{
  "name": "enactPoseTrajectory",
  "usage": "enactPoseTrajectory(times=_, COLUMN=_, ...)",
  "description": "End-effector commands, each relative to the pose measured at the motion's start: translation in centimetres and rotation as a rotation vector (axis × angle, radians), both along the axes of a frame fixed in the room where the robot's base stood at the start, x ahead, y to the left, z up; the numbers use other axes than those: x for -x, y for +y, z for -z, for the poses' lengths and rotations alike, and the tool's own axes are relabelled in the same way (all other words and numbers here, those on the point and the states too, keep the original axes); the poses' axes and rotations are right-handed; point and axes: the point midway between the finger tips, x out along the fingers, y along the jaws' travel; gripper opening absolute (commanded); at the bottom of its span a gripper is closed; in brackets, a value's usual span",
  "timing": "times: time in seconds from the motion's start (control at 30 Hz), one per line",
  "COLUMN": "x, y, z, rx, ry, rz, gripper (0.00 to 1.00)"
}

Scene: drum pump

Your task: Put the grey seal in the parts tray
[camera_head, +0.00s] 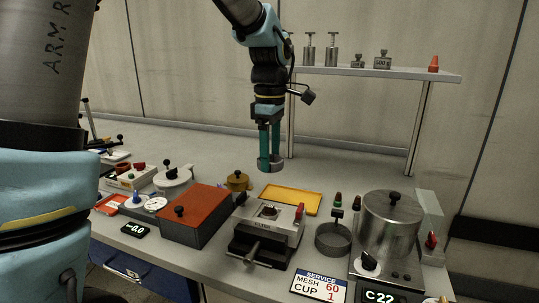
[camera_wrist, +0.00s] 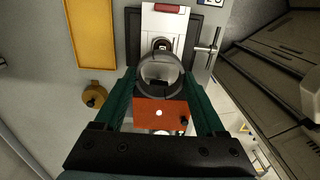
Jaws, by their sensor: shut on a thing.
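My gripper (camera_head: 270,158) is shut on a grey ring, which looks like the grey seal (camera_head: 271,167). It holds the ring above the bench, behind the vice-like filter unit. In the wrist view the ring (camera_wrist: 160,62) sits between the two green fingers, and I see through its middle. The yellow tray (camera_head: 292,198), which looks like the parts tray, lies flat on the bench, below and to the right of my gripper in the head view. It also shows at the upper left of the wrist view (camera_wrist: 91,35). The part of it in view is empty.
The filter unit (camera_head: 262,237) with its handle stands in front of the tray. An orange-lidded box (camera_head: 193,212) and a brass pot (camera_head: 237,181) are to the left. A mesh cup (camera_head: 333,239) and a steel drum (camera_head: 391,222) are to the right. A shelf (camera_head: 390,74) stands behind.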

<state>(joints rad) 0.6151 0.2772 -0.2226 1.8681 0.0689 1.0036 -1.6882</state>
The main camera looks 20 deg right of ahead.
Motion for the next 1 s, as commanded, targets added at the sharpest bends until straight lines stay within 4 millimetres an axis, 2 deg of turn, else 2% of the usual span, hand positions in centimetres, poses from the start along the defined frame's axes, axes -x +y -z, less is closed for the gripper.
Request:
enactPoseTrajectory(times=0.17, x=-2.1, y=-2.7, z=1.9, rx=0.007, ry=0.011, rz=-0.002, gripper=0.2)
enactPoseTrajectory(times=0.27, x=-3.8, y=-4.9, z=3.4, rx=0.012, ry=0.015, rz=-0.003, gripper=0.2)
enactPoseTrajectory(times=0.6, x=-8.9, y=-12.0, z=9.8, rx=0.01, ry=0.012, rz=-0.005, gripper=0.2)
enactPoseTrajectory(times=0.8, x=-10.3, y=-14.6, z=12.6, rx=0.003, ry=0.003, rz=-0.002, gripper=0.2)
enactPoseTrajectory(times=1.0, x=-10.8, y=-15.5, z=13.8, rx=-0.001, ry=-0.002, rz=0.001, gripper=0.2)
